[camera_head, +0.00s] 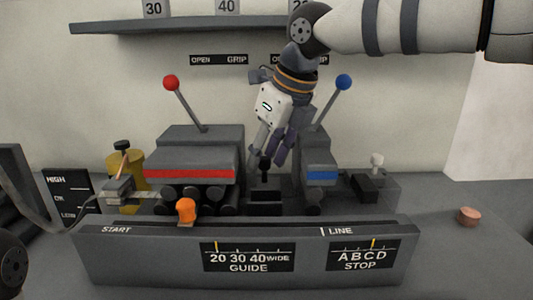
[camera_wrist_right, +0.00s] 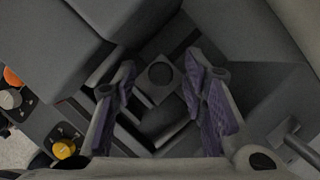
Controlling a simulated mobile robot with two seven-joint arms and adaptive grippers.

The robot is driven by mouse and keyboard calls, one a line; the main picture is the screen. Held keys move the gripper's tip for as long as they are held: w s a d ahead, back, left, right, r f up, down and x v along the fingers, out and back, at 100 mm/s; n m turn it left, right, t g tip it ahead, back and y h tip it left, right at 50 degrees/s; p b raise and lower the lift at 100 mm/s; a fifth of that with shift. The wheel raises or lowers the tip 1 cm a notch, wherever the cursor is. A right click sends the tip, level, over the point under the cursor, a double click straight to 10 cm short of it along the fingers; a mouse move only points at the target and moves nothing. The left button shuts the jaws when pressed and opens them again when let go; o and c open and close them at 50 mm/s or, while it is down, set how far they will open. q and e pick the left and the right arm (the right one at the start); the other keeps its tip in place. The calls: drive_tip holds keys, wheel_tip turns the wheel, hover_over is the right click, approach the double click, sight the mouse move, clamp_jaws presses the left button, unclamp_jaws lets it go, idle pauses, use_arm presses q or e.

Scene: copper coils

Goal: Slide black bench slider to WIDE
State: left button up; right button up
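The black slider (camera_head: 265,172) is an upright dark post on a low black block, in the gap between the red-striped and blue-striped housings. Its round top also shows in the wrist view (camera_wrist_right: 160,73). My right gripper (camera_head: 268,158) points down at it from above. In the wrist view my right gripper's purple-padded fingers (camera_wrist_right: 160,95) are apart, one on each side of the knob, with visible gaps. The GUIDE scale (camera_head: 248,257) on the front panel reads 20 30 40 WIDE. Its yellow marker (camera_head: 216,246) stands above 20.
The red-striped housing (camera_head: 190,163) and blue-striped housing (camera_head: 321,174) flank the gap, with red-ball (camera_head: 171,83) and blue-ball (camera_head: 343,82) levers. An orange knob (camera_head: 186,211) stands behind the front panel. A STOP scale (camera_head: 363,257) is at right. A copper-coloured piece (camera_head: 467,215) lies far right.

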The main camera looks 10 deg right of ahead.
clamp_jaws()
drive_tip(key=shift+w+d+f+b, duration=0.15)
drive_tip(key=shift+w+b, duration=0.1)
drive_tip(key=shift+w, duration=0.5)
drive_tip(key=shift+w+d+f+b, duration=0.15)
drive_tip(key=shift+w+b, duration=0.1)
drive_tip(key=shift+w, duration=0.5)
drive_tip(key=shift+w+d+r, duration=0.1)
drive_tip(key=shift+w+r, duration=0.05)
drive_tip(key=shift+w, duration=0.1)
drive_tip(key=shift+s+r, duration=0.1)
drive_tip(key=shift+r, duration=0.15)
drive_tip(key=shift+c, duration=0.7)
unclamp_jaws()
drive_tip(key=shift+o, duration=0.7)
drive_tip(key=shift+w+f, duration=0.1)
drive_tip(key=shift+w, duration=0.1)
use_arm(q)
drive_tip(key=shift+s+f+g, duration=0.3)
drive_tip(key=shift+s+f, duration=0.4)
use_arm(e)
drive_tip(key=shift+s, duration=0.15)
